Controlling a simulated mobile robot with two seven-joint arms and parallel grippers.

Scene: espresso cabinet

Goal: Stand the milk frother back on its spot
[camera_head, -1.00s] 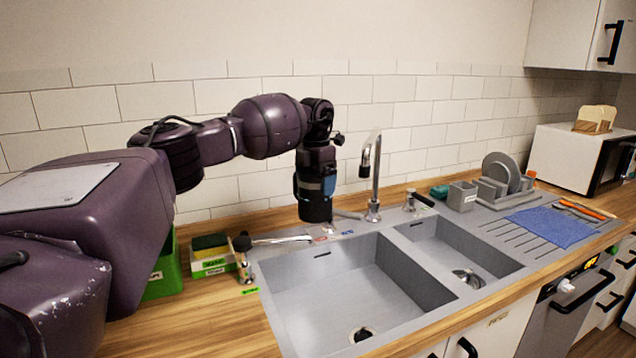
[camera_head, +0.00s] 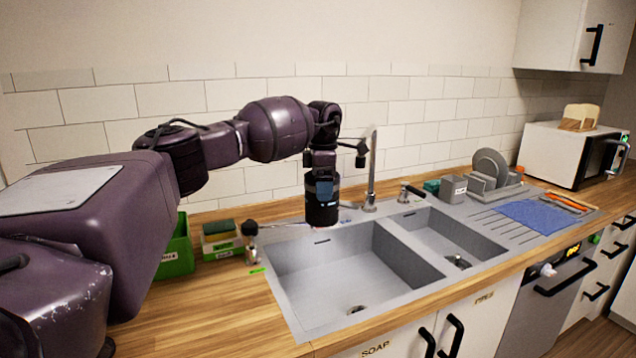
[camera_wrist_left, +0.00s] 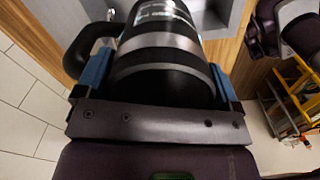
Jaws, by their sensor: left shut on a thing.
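My left gripper (camera_head: 322,190) comes in from the left over the back of the sink, its blue finger pads closed on a dark cylinder that I take for the milk frother (camera_head: 321,213). In the left wrist view the frother (camera_wrist_left: 165,70) fills the space between the pads; it has a black body, a silver band and a black handle on the left. The gripper hides part of it. I cannot tell whether its lower end touches the sink rim. Its spot is not identifiable. My right gripper is not in view.
The double sink (camera_head: 320,270) lies below, with the tap (camera_head: 372,170) just right of the frother. A green box (camera_head: 178,250) and a sponge holder (camera_head: 220,240) stand left. A dish rack (camera_head: 490,180) and blue cloth (camera_head: 545,221) are right. Wooden counter is clear front left.

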